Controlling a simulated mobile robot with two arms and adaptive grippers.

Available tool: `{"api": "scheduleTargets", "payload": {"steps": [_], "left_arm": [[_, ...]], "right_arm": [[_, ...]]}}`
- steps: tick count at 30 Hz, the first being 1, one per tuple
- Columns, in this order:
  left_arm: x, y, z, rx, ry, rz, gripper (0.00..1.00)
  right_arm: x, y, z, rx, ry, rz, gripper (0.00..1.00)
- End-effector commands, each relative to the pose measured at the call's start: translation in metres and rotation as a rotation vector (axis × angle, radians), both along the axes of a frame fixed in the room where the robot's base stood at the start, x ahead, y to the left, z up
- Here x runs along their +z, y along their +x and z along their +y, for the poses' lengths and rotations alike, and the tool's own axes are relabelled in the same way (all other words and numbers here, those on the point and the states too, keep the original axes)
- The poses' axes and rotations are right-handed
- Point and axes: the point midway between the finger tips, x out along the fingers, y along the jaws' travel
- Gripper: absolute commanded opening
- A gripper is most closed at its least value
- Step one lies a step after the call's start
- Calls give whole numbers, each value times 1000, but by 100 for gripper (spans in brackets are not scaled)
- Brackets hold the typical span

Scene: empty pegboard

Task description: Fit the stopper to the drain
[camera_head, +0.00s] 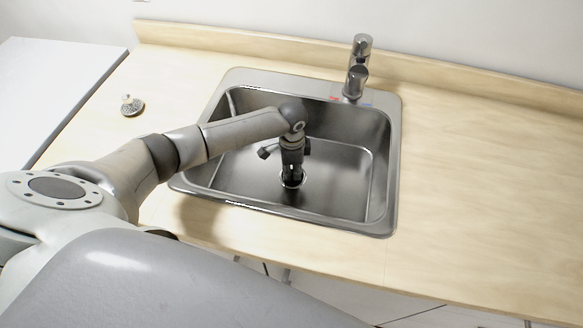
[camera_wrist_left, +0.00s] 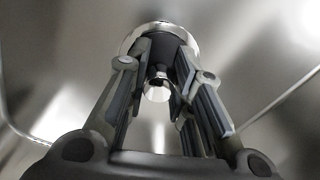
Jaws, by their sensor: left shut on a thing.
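The steel sink (camera_head: 345,150) is set into the wooden counter, with a round drain (camera_head: 292,181) in its floor. My left gripper (camera_head: 291,174) points down into the basin, right over the drain, and hides much of it. In the left wrist view the fingers (camera_wrist_left: 160,82) are shut on the shiny metal knob of the stopper (camera_wrist_left: 157,86). The stopper's dark body lies within the bright drain ring (camera_wrist_left: 130,42). I cannot tell whether it is fully seated. My right gripper is not in view.
A chrome tap (camera_head: 357,70) stands behind the sink. A small round metal piece with a knob (camera_head: 132,105) lies on the counter (camera_head: 480,170) left of the sink. The counter to the right is clear. The basin walls surround my left gripper.

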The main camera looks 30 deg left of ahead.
Motion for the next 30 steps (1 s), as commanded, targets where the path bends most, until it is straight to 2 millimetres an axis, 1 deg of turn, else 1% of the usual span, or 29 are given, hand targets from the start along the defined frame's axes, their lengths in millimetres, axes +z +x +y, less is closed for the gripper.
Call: {"api": "scheduleTargets", "payload": {"steps": [4, 5, 10, 19, 22, 26, 30], "left_arm": [[-5, 0, 0, 0, -1, 1, 0], [-4, 0, 0, 0, -1, 1, 26], [-4, 0, 0, 0, -1, 1, 47], [-3, 0, 0, 0, -1, 1, 47], [3, 0, 0, 0, -1, 1, 47], [22, 1, 0, -2, -1, -2, 47], [53, 1, 0, -2, -1, -4, 47]], "right_arm": [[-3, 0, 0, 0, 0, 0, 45], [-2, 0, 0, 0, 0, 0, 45], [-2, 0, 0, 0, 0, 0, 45], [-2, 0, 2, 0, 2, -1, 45], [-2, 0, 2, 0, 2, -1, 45], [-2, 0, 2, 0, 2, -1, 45], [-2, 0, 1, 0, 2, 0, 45]]}}
